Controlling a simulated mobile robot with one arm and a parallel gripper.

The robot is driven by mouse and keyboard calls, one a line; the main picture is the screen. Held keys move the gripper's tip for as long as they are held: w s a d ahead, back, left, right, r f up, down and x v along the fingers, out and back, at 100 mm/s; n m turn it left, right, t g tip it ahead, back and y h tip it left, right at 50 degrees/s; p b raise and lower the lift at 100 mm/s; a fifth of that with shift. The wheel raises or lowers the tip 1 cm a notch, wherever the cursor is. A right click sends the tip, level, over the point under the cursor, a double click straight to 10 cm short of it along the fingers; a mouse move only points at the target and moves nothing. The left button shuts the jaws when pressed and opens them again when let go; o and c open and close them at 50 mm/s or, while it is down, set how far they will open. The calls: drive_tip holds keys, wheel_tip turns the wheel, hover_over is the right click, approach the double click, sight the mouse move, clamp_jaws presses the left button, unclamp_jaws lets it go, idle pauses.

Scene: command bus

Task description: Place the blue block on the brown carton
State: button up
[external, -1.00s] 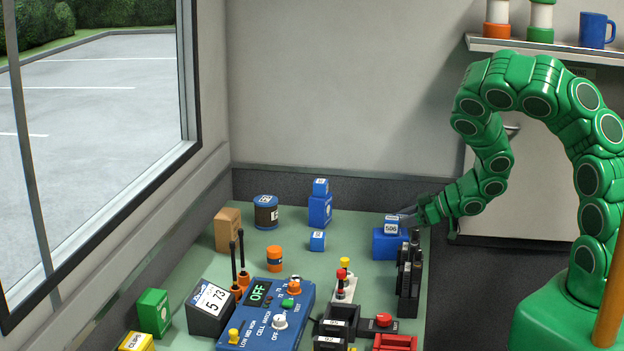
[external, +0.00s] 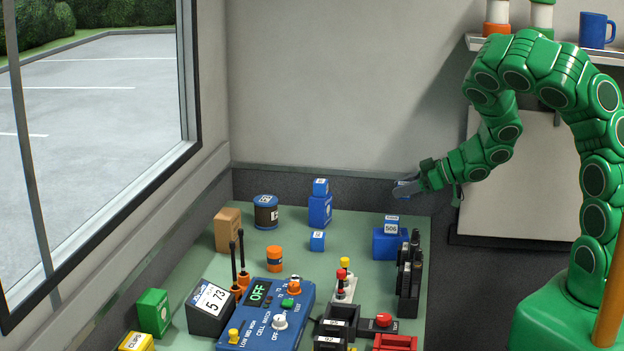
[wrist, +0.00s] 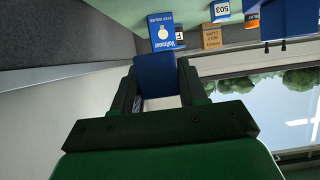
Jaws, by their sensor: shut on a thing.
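My gripper (external: 404,188) is raised above the back right of the green table, clear of everything below. In the wrist view my gripper (wrist: 157,88) is shut on a blue block (wrist: 155,68), with a pale face toward the palm. In the external view the held block is small and mostly covered by the fingers. The brown carton (external: 228,230) stands upright at the table's back left, its top bare. It also shows in the wrist view (wrist: 211,40), beyond the held block and to the right.
Between my gripper and the carton stand a tall blue box (external: 320,211) with a small blue block (external: 320,187) on top and a dark spool (external: 265,213). Another blue block (external: 317,241) lies on the table. A labelled block (external: 391,225) sits on a blue box (external: 386,244) below my gripper.

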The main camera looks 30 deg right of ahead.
drive_tip(key=shift+r, duration=0.2)
drive_tip(key=w+a+r+n+g+y, duration=0.1)
drive_tip(key=w+a+r+n+g, duration=0.2)
drive_tip(key=a, duration=0.9)
drive_tip(key=a+r+n+g+y, duration=0.25)
drive_tip(key=a+r, duration=0.25)
drive_tip(key=a, duration=0.6)
drive_tip(key=w+a+r+n+g, duration=0.2)
drive_tip(key=a+r+n+g, duration=0.25)
drive_tip(key=a, duration=0.75)
drive_tip(key=m+t, duration=0.1)
hover_over(227, 213)
drive_tip(key=shift+s+d+f, duration=0.1)
drive_tip(key=shift+s+f, duration=0.1)
drive_tip(key=shift+f, duration=2.05)
drive_tip(key=shift+s+d+f, duration=0.1)
drive_tip(key=shift+s+f, duration=0.05)
drive_tip(key=shift+f, duration=2.1)
drive_tip(key=shift+a, duration=0.1)
drive_tip(key=shift+w+a+f, duration=0.15)
drive_tip(key=shift+w+f, duration=0.1)
drive_tip(key=shift+f, duration=1.65)
